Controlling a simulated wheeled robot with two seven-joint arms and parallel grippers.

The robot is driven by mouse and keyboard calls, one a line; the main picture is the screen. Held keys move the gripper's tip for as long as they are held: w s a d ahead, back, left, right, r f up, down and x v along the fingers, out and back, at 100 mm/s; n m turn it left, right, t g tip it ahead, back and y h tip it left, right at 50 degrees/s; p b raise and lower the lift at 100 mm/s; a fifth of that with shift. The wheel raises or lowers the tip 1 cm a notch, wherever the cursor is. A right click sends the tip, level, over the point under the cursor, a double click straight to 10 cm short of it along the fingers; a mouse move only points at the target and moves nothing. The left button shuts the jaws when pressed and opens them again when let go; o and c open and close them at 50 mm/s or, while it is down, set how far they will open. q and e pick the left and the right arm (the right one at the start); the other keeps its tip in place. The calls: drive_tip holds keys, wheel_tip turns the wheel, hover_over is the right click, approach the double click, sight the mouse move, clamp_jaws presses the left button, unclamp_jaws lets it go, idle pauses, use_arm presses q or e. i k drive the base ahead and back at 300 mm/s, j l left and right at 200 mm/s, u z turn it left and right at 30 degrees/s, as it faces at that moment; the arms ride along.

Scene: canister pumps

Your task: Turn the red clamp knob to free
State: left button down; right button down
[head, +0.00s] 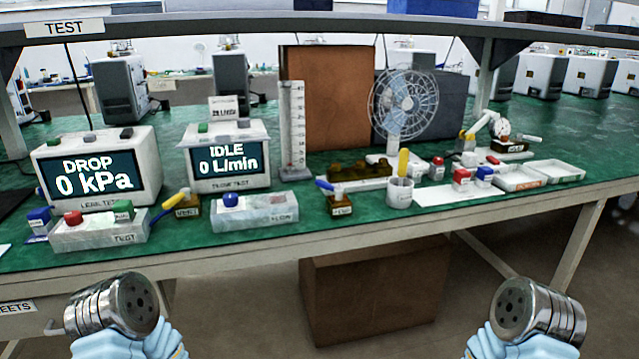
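Several small red parts show in the head view, and I cannot tell which is the clamp knob. A red knob (73,217) sits on the left of the white TEST box (100,235) at the table's left. A red-topped white piece (437,168) stands right of the middle, near a red-topped block (461,179). Metal, disc-ended parts of my arms show at the bottom left and bottom right, below the table edge. No gripper fingers show.
Two display units, reading DROP (97,172) and IDLE (227,160), stand at the left. A ruled column (292,125), a fan (404,100) and a brown panel (327,95) stand mid-table. White trays (555,171) lie at the right. A shelf beam crosses above. A brown box stands below the table.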

sight(73, 218)
drive_tip(key=u, duration=2.2)
